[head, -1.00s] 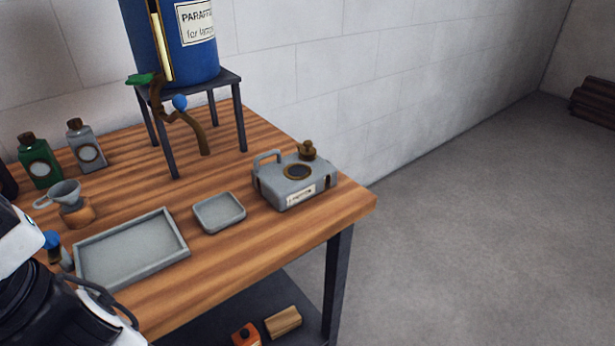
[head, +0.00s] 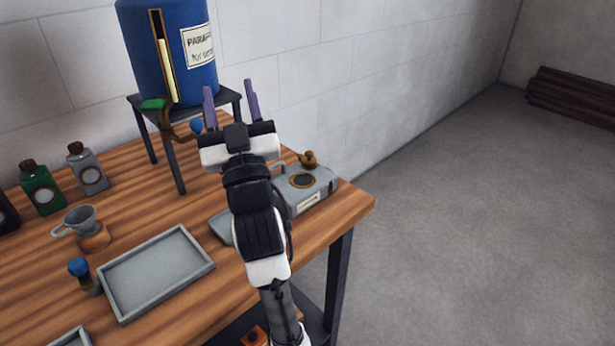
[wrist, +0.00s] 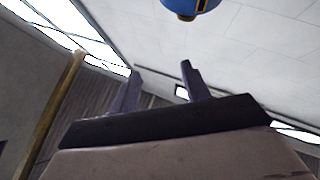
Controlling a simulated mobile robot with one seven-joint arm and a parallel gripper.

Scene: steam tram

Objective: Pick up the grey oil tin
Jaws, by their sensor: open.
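A grey tin (head: 88,170) with a brown cap and a round pale label stands upright at the back left of the wooden bench, next to a similar green tin (head: 42,190). My gripper (head: 230,92) is raised over the bench, right of the grey tin and well apart from it. Its two purple fingers are spread and point up, with nothing between them. In the wrist view the open fingers (wrist: 160,75) show against the wall and ceiling. The grey tin is not in the wrist view.
A blue paraffin drum (head: 170,70) stands on a dark stand behind my gripper. A grey canister (head: 310,190) with a brass cap is at the bench's right end, partly behind my arm. A funnel (head: 80,219), a blue-topped item (head: 80,272) and a tray (head: 155,272) lie nearer.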

